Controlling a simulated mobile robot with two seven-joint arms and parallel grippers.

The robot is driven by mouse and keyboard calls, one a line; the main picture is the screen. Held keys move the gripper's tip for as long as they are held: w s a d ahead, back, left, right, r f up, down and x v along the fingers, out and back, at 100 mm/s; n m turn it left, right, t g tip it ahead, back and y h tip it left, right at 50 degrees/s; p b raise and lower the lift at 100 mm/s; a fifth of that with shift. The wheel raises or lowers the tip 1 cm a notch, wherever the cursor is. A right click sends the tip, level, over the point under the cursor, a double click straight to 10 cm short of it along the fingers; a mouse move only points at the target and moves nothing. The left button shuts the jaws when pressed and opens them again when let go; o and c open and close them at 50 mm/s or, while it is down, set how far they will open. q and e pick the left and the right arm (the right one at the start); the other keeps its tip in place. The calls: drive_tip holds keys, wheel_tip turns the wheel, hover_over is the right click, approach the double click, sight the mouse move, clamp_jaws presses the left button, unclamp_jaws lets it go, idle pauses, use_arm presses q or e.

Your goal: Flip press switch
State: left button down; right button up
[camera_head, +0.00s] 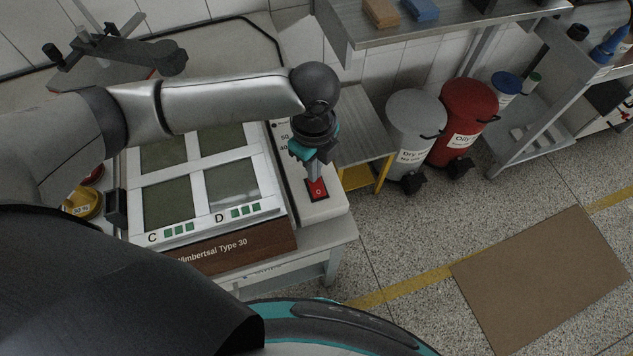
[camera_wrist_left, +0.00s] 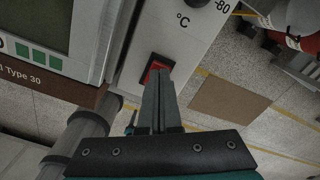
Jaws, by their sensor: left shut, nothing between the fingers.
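The red press switch (camera_head: 317,190) in its black frame sits at the front right corner of the light panel beside the device labelled Wimbertsal Type 30 (camera_head: 215,251). My left gripper (camera_head: 316,177) is shut and empty. It points down with its fingertips at the switch. In the left wrist view the closed fingers (camera_wrist_left: 158,75) overlap the red switch (camera_wrist_left: 155,68) and hide part of it. I cannot tell whether the tips touch it. My right gripper is not in view.
A grey bin (camera_head: 414,125) and a red bin (camera_head: 466,115) stand right of the device. A metal shelf (camera_head: 450,22) is above them. A brown mat (camera_head: 545,280) lies on the floor. A yellow container (camera_head: 82,203) is at the device's left.

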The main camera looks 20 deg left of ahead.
use_arm(q)
drive_tip(key=shift+s+f+b, duration=0.1)
drive_tip(key=shift+f+b, duration=0.2)
drive_tip(key=shift+f, duration=0.4)
wheel_tip(320, 180, up, 7)
drive_tip(key=p, duration=0.8)
drive_tip(key=shift+r+p, duration=0.1)
drive_tip(key=shift+p, duration=0.3)
idle(0.5)
